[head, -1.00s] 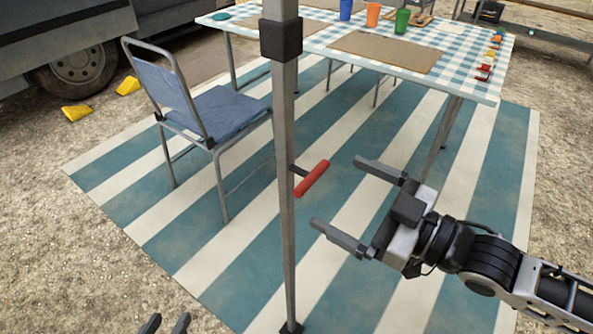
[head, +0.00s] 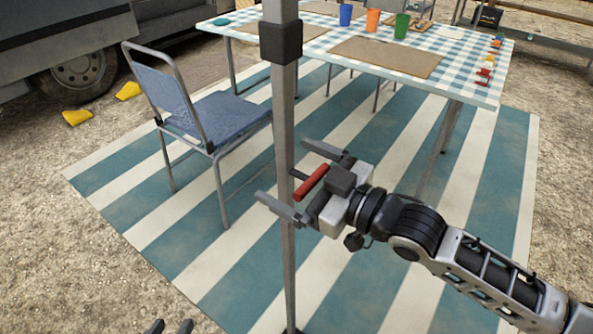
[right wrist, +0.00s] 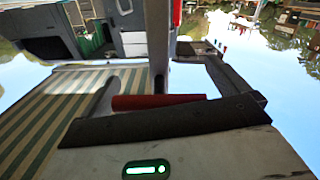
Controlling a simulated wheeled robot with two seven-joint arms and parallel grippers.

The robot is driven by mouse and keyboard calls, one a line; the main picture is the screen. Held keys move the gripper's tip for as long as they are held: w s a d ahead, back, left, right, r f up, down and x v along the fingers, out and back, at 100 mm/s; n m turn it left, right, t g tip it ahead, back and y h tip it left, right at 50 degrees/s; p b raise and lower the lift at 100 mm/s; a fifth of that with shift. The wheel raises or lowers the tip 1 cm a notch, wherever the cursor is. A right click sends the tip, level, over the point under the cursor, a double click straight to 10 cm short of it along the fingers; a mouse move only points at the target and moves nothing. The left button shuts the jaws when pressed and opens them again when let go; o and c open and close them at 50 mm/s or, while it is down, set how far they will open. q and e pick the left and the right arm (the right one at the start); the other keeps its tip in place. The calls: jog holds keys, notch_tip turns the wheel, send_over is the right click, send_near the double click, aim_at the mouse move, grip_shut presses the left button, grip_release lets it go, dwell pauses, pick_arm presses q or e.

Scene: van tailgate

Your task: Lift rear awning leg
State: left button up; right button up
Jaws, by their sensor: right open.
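The awning leg (head: 285,120) is a grey upright pole with a black collar (head: 280,42). A red handle (head: 311,181) sticks out from the pole on a short dark stem. My right gripper (head: 289,180) is open, with the red handle between its two fingers, one finger reaching to either side of it. In the right wrist view the red handle (right wrist: 158,101) lies across the space between the fingers, close to the palm. The tips of my left gripper (head: 170,328) show at the bottom edge, with a gap between them; most of it is out of frame.
A blue folding chair (head: 195,110) stands left of the pole. A table (head: 470,75) with a checked cloth and cups (head: 372,20) stands behind. A striped mat (head: 130,215) covers the ground. Yellow chocks (head: 77,117) lie near the van wheel at upper left.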

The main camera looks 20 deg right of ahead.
jog(key=shift+r, duration=0.1)
jog(key=c, duration=1.2)
notch_tip(320, 180, up, 6)
jog(key=p, duration=0.6)
jog(key=shift+f, duration=0.2)
jog(key=shift+c, duration=0.2)
pick_arm(q)
notch_tip(320, 180, up, 6)
jog(key=a+y+p, duration=0.1)
jog(key=p, duration=0.6)
jog(key=shift+s+a+g, duration=0.25)
jog(key=shift+g, duration=0.15)
pick_arm(e)
notch_tip(320, 180, up, 7)
pick_arm(q)
jog(key=shift+r, duration=0.1)
pick_arm(e)
jog(key=shift+r, duration=0.1)
jog(key=o, duration=1.2)
jog(key=shift+o, duration=0.2)
